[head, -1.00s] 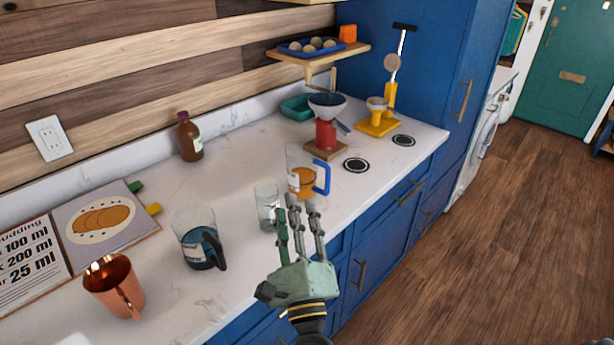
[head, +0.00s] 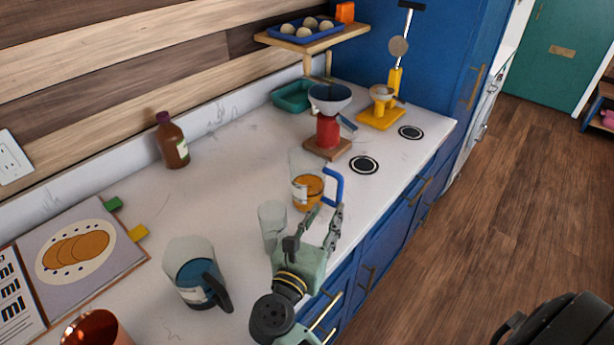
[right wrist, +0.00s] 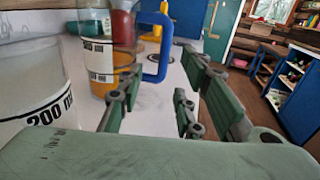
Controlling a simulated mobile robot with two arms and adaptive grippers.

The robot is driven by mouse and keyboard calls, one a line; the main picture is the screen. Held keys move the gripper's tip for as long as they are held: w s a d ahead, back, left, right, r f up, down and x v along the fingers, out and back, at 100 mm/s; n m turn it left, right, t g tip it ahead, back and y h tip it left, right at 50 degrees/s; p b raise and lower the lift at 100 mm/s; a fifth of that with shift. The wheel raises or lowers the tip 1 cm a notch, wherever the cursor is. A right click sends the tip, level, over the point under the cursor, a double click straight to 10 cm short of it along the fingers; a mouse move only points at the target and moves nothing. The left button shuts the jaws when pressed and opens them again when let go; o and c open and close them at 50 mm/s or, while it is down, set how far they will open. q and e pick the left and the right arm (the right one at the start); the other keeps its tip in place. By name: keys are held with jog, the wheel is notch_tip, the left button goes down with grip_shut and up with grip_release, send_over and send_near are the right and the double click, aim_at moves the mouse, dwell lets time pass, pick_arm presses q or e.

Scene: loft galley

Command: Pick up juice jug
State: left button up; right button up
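The juice jug (head: 308,192) is a clear jug with orange juice in its lower part, a white label and a blue handle. It stands upright on the white counter near its front edge. My right gripper (head: 324,216) is open and empty just in front of the jug, low by its handle side. In the right wrist view the jug (right wrist: 101,62) is ahead and to the left, and its blue handle shows between and beyond the spread fingers (right wrist: 157,88). I cannot tell whether any finger touches it. My left gripper is not in view.
A clear measuring glass (head: 272,226) stands close left of my right gripper. A jug with blue liquid (head: 196,275) and a copper mug (head: 94,332) are further left. A red grinder (head: 328,132) stands behind the juice jug. The counter between the bottle (head: 172,145) and glass is clear.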

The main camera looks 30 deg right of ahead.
aim_at(338, 195)
jog(key=d+p, duration=0.1)
jog(key=w+d+r, duration=0.1)
jog(key=w+d+p, duration=0.1)
jog(key=shift+d+r+p, duration=0.2)
jog(key=shift+d+p, duration=0.05)
jog(key=shift+p, duration=0.1)
jog(key=shift+f+p+x, duration=0.2)
jog(key=shift+p+x, duration=0.2)
jog(key=shift+x, duration=0.75)
jog(key=shift+w+d+f, duration=0.15)
jog(key=shift+c, duration=1.1)
grip_shut()
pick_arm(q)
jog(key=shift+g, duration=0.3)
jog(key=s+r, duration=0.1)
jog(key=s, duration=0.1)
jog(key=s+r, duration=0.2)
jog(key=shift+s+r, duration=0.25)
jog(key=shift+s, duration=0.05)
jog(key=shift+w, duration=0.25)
